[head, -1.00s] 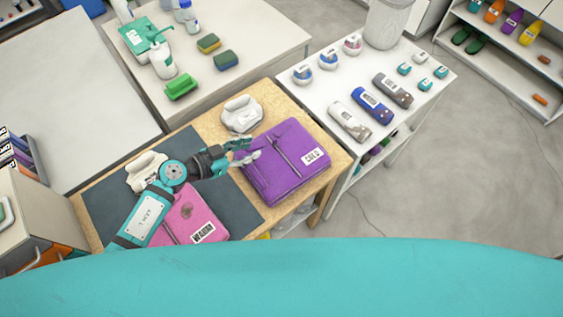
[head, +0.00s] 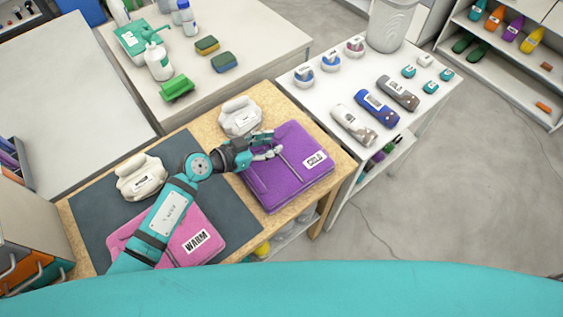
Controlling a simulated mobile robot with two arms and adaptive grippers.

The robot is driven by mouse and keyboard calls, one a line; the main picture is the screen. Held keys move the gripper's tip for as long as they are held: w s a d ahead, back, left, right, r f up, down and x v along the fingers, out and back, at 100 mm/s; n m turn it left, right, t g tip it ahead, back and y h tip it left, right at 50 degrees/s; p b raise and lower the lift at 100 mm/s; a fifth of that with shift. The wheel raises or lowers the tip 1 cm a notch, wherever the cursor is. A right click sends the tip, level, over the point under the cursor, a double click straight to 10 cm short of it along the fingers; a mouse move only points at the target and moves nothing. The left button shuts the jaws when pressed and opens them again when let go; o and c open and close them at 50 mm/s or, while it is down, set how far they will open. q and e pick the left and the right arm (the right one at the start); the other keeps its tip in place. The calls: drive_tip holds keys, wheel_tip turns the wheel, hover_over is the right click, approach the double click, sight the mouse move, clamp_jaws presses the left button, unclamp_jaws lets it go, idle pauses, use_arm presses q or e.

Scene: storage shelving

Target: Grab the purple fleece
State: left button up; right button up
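The purple fleece (head: 287,188) lies folded on the wooden table, with a dark zip line and a white label reading "COLD". My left gripper (head: 267,145) is over the fleece's upper left part, its fingers spread apart with nothing visibly held. Whether the fingers touch the cloth, I cannot tell. The gripper and wrist hide a small part of the fleece's upper left edge. My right gripper is not in view.
A pink fleece (head: 205,223) labelled "WARM" lies on a dark mat (head: 92,196) under my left arm. White rolled items (head: 240,117) sit nearby. Grey floor is open at the far right.

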use_arm(q)
clamp_jaws()
drive_tip(key=shift+r, duration=0.1)
idle(0.4)
